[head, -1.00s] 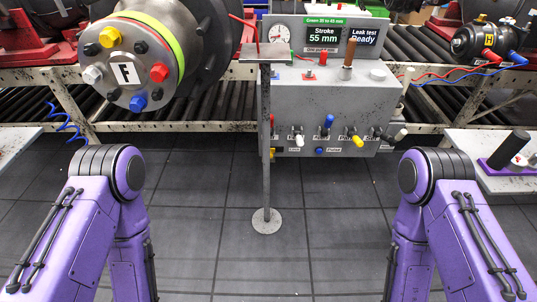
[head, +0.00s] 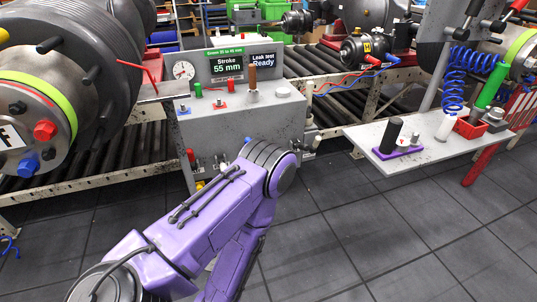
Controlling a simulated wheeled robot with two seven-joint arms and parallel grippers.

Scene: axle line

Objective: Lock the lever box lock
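The grey lever box (head: 245,118) stands in the middle beside the roller conveyor. Its sign reads "Stroke 55 mm" and "Leak test Ready". Small knobs or levers sit low on its front, including a red one (head: 190,156) and a yellow one (head: 200,185). My purple arm, which comes in from the lower left, crosses in front of the lower box and hides part of this row. The lock lever and its label cannot be made out. Neither of my grippers is in view.
A large grey cylinder (head: 75,80) with a yellow-green band hangs close at left. A grey side table (head: 440,150) at right carries a black cylinder (head: 391,134) and a red bin (head: 470,127). The dark tiled floor (head: 400,240) in front is clear.

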